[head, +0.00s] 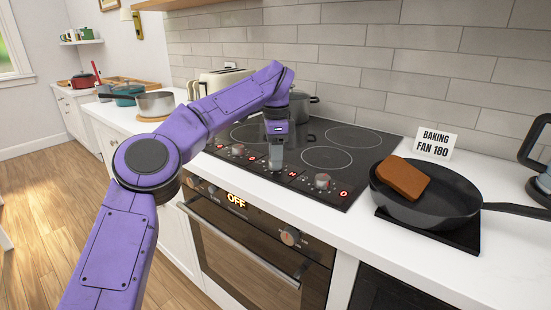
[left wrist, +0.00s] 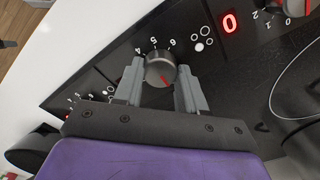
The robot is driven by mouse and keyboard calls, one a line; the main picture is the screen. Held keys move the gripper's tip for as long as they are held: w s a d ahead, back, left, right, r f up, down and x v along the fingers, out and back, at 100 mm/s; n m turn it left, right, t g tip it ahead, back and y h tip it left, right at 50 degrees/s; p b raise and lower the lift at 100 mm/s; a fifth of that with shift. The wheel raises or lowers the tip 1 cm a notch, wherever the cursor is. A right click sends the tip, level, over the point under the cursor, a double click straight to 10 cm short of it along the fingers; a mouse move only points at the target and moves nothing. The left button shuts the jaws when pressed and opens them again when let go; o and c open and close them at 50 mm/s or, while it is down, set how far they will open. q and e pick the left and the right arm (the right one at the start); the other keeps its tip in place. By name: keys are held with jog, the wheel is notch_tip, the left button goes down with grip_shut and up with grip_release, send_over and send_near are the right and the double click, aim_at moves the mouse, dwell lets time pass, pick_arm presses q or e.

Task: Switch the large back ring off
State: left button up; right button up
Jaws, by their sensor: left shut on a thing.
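The black hob (head: 372,158) has several cooking rings; the back right ring (head: 354,137) looks large. None shows a glow. My left gripper (head: 276,163) reaches down to the hob's front control strip. In the left wrist view its fingers (left wrist: 161,88) are shut on a grey round knob (left wrist: 160,66), one on each side. The marks 4, 5 and 6 show above the knob, and its red pointer line faces the lower right. A red display (left wrist: 230,22) beside it reads 0. In the head view the gripper hides this knob. My right gripper is not in view.
Another knob (head: 322,180) stands to the right on the strip, and one (head: 237,149) to the left. A dark pot (head: 300,104) stands at the hob's back. A pan (head: 425,204) with a brown block (head: 403,179) is at right. The oven (head: 245,250) below reads OFF.

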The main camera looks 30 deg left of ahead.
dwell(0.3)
pick_arm(q)
jog(key=o, duration=1.1)
jog(key=shift+c, duration=0.2)
notch_tip(320, 180, up, 10)
jog(key=p, duration=0.5)
jog(key=shift+r, duration=0.25)
